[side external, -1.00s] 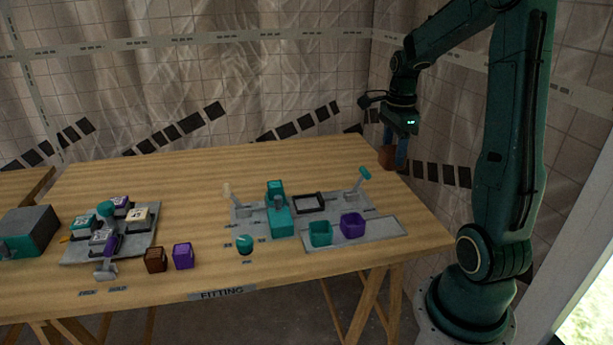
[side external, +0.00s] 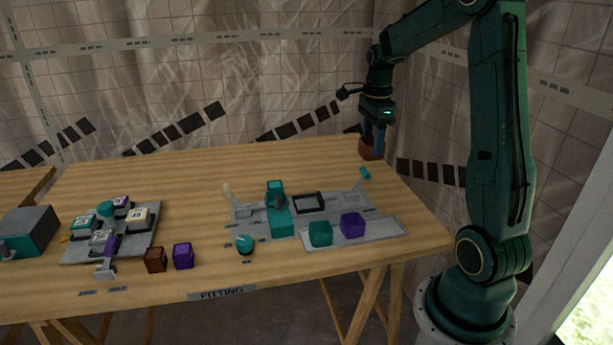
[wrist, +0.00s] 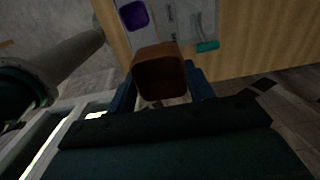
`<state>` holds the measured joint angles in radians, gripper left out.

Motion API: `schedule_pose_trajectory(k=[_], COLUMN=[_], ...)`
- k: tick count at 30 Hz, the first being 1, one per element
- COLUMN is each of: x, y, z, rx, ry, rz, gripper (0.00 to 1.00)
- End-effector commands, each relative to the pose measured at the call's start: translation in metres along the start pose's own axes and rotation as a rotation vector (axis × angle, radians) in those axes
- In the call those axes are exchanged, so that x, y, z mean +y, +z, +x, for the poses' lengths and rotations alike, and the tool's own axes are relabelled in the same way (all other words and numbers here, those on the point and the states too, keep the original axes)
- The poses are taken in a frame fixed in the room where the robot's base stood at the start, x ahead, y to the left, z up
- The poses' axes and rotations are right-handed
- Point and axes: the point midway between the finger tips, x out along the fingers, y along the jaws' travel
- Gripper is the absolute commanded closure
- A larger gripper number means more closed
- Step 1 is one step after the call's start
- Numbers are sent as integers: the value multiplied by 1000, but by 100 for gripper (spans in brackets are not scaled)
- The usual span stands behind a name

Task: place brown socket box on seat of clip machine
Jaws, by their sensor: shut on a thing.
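My gripper (side external: 373,142) is shut on a brown socket box (side external: 369,152), which hangs between its blue fingers at the right rear of the table. In the wrist view the held box (wrist: 160,72) shows its dark open side, with a finger on either side. A grey fixture plate (side external: 366,233) lies in front and to the left of the gripper. It carries a teal block (side external: 279,222), a black square frame (side external: 309,203) that looks empty, and a teal-tipped lever (side external: 364,174). I cannot tell for certain which part is the clip machine's seat.
A teal box (side external: 319,233) and a purple box (side external: 353,225) stand on the plate's front right. Another brown box (side external: 156,260) and a purple box (side external: 183,256) sit at the front left. A grey tray (side external: 80,253) holds labelled blocks. The rear table is clear.

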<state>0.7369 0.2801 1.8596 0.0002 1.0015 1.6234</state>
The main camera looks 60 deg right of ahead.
Motion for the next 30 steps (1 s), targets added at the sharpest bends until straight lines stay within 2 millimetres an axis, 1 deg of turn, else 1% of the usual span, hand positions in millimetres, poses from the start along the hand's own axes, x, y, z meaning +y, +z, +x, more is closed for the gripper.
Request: schedule_pose_trajectory(k=[1,3,9,13,18,21,24,30], x=[-10,-23,-56,-74,-90,-96,-100,-101], y=[10,22,61,88,120,133,141,146], z=[0,-1,-2,-1,1,2,3,3], rx=[0,0,0,0,0,0,0,0], ry=[1,0,0,0,0,0,0,0], rz=[-4,-6,-6,-8,-7,-6,-5,-4], gripper=[70,70,70,70,70,70,70,70])
